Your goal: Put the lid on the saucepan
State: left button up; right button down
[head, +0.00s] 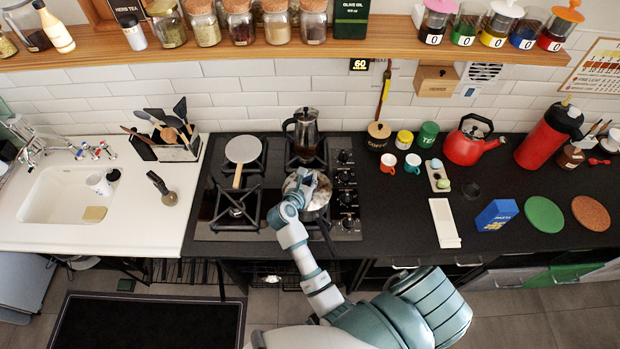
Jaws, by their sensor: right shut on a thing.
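The saucepan (319,212) is on the front right burner of the gas hob (275,229), its dark handle pointing toward the front edge. A pale, shiny lid (291,184) shows at the top of the saucepan, partly under my gripper. My right gripper (303,182) is above the saucepan and shut on the lid. Its fingers and wrist hide the grip point and much of the pan. I cannot tell whether the lid rests on the rim or is held just above it. My left gripper is not in view.
A round pale pan with a wooden handle (242,149) is on the back left burner, and a coffee press (304,132) is at the back right. The front left burner (236,207) is empty. A red kettle (465,147) stands on the right counter.

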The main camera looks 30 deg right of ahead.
jog(key=shift+a, duration=0.2)
jog(key=c, duration=0.9)
grip_release()
jog(key=shift+d, duration=0.2)
jog(key=o, duration=0.4)
jog(key=shift+o, duration=0.4)
jog(key=shift+a+r, duration=0.1)
jog(key=shift+r, duration=0.05)
jog(key=shift+r+p, duration=2.7)
jog(key=shift+r, duration=0.7)
grip_shut()
